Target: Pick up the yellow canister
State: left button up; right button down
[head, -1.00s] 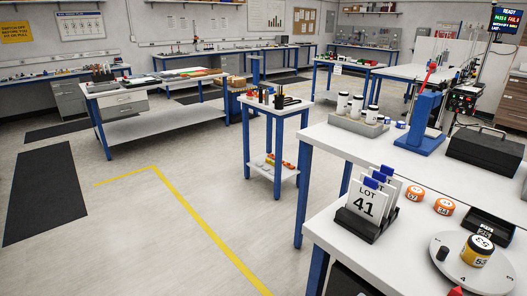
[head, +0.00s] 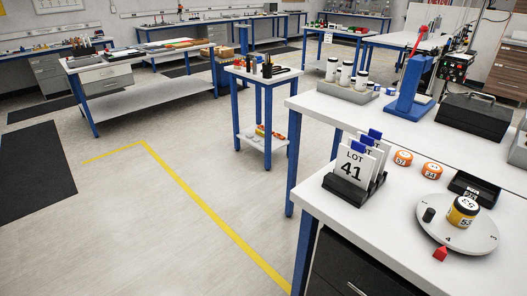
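A yellow canister (head: 461,212) with a dark lid and a white label stands upright on a round grey turntable (head: 440,236) at the lower right of the head view. The label shows a number that looks like 53. A small black knob-like piece (head: 428,215) stands on the turntable to the left of the canister. A red pointer (head: 440,254) sits at the turntable's front edge. Neither of my grippers shows in the head view.
A black rack with LOT 41 cards (head: 352,172) stands left of the turntable. Farther back are a tray of white jars (head: 347,92), a blue press (head: 412,95) and a black case (head: 477,122).

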aim_at(463, 210)
jog(key=z, duration=1.55)
